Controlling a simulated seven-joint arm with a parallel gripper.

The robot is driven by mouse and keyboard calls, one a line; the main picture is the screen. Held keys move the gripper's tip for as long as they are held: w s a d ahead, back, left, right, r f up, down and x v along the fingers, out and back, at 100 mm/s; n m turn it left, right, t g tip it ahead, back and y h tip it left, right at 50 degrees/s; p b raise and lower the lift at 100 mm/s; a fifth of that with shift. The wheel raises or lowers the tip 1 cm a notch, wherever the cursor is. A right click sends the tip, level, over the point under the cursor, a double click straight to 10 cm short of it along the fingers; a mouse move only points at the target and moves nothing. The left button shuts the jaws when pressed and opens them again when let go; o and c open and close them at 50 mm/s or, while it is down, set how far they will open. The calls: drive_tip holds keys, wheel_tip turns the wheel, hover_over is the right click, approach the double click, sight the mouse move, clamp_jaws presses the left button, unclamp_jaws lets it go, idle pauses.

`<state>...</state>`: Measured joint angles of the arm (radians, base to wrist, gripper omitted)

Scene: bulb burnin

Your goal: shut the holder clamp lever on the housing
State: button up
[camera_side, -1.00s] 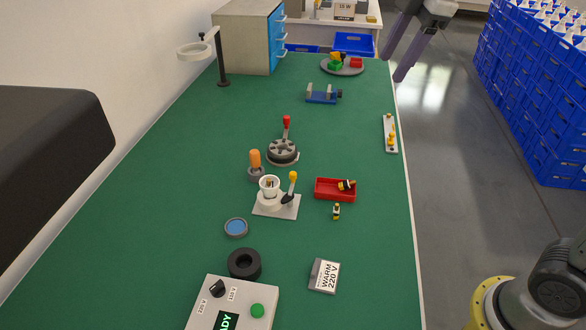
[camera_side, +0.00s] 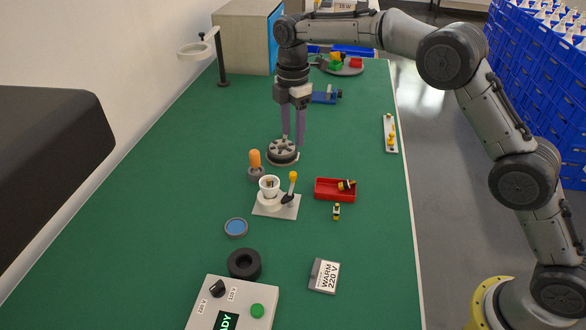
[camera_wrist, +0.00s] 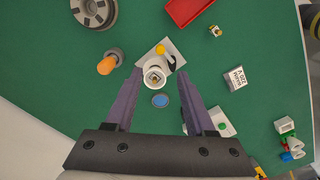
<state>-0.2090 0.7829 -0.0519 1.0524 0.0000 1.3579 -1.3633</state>
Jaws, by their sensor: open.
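The clamp lever (camera_side: 291,190) is a dark arm with a yellow knob. It stands up, slightly tilted, at the right of a white round housing (camera_side: 268,200) on a pale base plate (camera_side: 286,213). In the wrist view the yellow knob (camera_wrist: 160,49) shows beside the white housing (camera_wrist: 155,77). A small brownish part sits inside the housing's cup. My gripper (camera_side: 293,142) is open and empty, with its purple fingers pointing down by the grey round fixture, behind and apart from the lever. In the wrist view my gripper (camera_wrist: 158,78) has its fingertips spread either side of the housing.
The grey round fixture (camera_side: 283,152) stands behind the housing, and an orange-topped peg (camera_side: 255,162) stands close at its back left. A red tray (camera_side: 335,190) lies right. A blue-topped disc (camera_side: 236,227), black ring (camera_side: 244,264) and control box (camera_side: 232,305) are in front.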

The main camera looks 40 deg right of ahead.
sight(293, 173)
wheel_tip(293, 173, down, 12)
drive_tip(key=shift+f, duration=0.1)
idle(0.5)
clamp_jaws()
